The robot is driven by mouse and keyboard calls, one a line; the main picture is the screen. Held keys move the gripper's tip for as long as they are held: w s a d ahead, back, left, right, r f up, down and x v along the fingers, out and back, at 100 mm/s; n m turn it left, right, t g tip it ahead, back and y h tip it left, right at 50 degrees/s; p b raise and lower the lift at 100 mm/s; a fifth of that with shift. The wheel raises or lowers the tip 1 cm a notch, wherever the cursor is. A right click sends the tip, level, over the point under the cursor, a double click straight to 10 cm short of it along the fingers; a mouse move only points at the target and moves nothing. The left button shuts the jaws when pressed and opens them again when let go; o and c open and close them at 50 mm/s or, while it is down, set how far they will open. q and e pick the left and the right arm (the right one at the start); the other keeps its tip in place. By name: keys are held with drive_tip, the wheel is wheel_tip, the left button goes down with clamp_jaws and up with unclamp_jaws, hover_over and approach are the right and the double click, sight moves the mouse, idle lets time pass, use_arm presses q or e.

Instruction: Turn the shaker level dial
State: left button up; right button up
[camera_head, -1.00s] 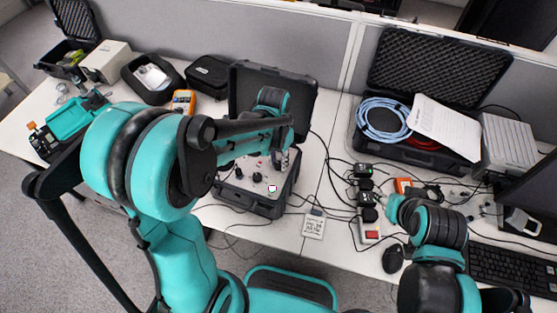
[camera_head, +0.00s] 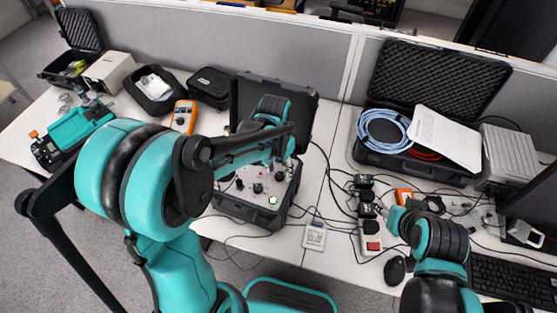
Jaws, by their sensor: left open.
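The shaker unit is an open black case (camera_head: 245,212) with a light control panel and its lid raised behind. Black knobs stand on the panel, one near the middle (camera_head: 258,188) and one farther right (camera_head: 279,177). I cannot read which is the level dial.
A small white box (camera_head: 315,236) lies right of the case, with cables around it. An orange multimeter (camera_head: 184,116) stands left of the case. A red-marked device (camera_head: 371,236), a mouse (camera_head: 394,270) and a keyboard (camera_head: 510,273) are on the right. A grey partition closes off the back.

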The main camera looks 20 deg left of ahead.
use_arm(q)
wheel_tip(320, 180, up, 11)
drive_tip(key=shift+a, duration=0.25)
idle(0.5)
drive_tip(key=n+t+b, duration=0.1)
drive_tip(key=n+t, duration=0.2)
drive_tip(key=t, duration=0.4)
approach(276, 176)
drive_tip(key=s+a+r, duration=0.3)
drive_tip(key=s+r, duration=0.1)
drive_tip(key=shift+f+y, duration=0.1)
drive_tip(key=shift+y, duration=0.2)
drive_tip(key=shift+s+a, duration=0.1)
drive_tip(key=shift+a, duration=0.05)
idle(0.9)
